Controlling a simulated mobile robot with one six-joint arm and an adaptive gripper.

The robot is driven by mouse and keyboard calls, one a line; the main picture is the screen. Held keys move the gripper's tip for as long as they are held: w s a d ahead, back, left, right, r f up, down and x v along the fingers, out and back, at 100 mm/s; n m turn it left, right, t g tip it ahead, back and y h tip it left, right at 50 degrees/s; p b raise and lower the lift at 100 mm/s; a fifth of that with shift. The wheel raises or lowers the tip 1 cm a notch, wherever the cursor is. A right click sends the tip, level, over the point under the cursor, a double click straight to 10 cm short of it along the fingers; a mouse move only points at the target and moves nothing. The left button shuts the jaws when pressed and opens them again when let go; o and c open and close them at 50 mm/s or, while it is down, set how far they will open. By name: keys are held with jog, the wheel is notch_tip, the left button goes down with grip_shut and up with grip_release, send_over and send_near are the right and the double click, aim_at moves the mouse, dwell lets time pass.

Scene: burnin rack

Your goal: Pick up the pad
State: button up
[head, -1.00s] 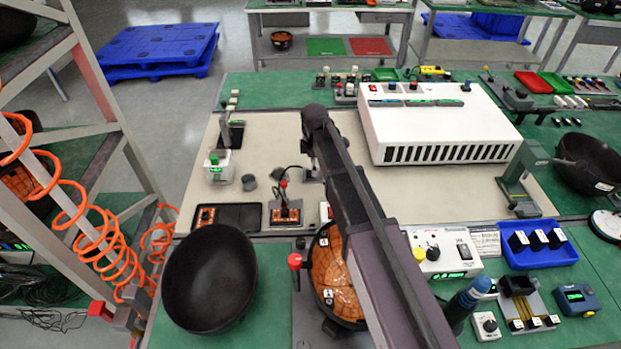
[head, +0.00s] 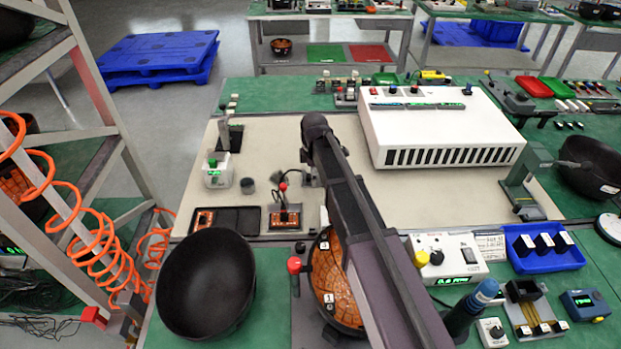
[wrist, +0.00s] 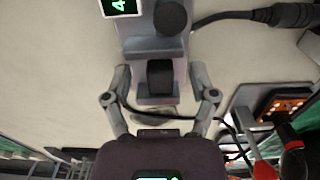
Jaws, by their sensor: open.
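In the wrist view, a small black block (wrist: 160,77), which may be the pad, sits upright in a grey holder (wrist: 158,99). I cannot tell for sure that it is the pad. My gripper (wrist: 160,73) is open, with one finger on each side of the block and a gap on both sides. Nothing is held. In the head view my own arm hides the gripper and most of this spot.
A grey device with a green display (wrist: 121,5) and a black cable (wrist: 240,16) lie just beyond the block. An orange board (wrist: 285,104) is at the right. In the head view a white box (head: 440,135) and a black bowl (head: 206,283) stand nearby.

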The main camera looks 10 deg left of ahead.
jog(key=c, duration=0.8)
jog(key=shift+r, duration=0.1)
notch_tip(320, 180, up, 10)
jog(key=p, duration=1)
dwell(0.5)
